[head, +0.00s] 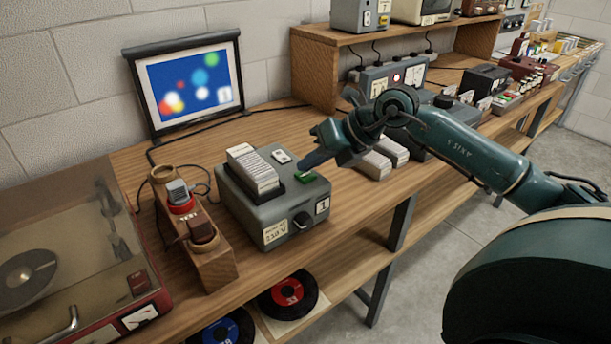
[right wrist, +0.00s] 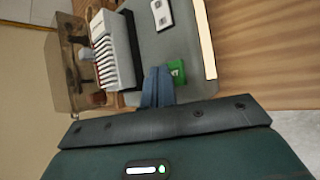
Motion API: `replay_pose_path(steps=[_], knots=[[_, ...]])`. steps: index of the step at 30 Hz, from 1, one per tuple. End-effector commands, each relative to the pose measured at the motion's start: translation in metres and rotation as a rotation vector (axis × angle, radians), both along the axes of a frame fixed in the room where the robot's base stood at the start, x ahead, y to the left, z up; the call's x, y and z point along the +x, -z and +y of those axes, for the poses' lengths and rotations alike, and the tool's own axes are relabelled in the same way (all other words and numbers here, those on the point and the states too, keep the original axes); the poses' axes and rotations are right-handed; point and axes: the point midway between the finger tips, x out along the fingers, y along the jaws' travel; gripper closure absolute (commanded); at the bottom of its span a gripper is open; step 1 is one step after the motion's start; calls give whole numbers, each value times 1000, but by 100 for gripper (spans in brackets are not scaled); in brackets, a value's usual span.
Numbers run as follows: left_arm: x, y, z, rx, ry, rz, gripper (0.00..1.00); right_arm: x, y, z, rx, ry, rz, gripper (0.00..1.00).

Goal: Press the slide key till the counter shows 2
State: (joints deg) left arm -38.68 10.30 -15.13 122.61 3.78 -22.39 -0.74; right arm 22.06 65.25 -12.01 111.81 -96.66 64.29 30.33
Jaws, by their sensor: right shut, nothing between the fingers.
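The grey slide projector (head: 270,205) stands on the wooden bench with a row of white slides (head: 254,171) on top. Its green key (head: 306,178) is on the top at the right, and it also shows in the right wrist view (right wrist: 177,70). The small white counter (head: 322,205) on the front seems to read 1. My right gripper (head: 306,163) is shut and empty, its fingertips right beside the green key; I cannot tell whether they touch it. My left gripper is not in view.
A lit screen (head: 190,84) with coloured spots stands behind the projector. A wooden holder (head: 205,245) and a record player (head: 60,260) are to the left. White slide boxes (head: 374,164) lie to the right under my arm. Records lie on the lower shelf.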

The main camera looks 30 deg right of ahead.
Motion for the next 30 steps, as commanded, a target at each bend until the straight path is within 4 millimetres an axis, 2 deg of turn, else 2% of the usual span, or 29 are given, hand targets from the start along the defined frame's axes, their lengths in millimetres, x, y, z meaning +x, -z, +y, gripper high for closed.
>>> replay_pose_path(steps=[30], knots=[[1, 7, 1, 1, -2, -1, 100, 0, 8, 0, -1, 1, 0, 100]])
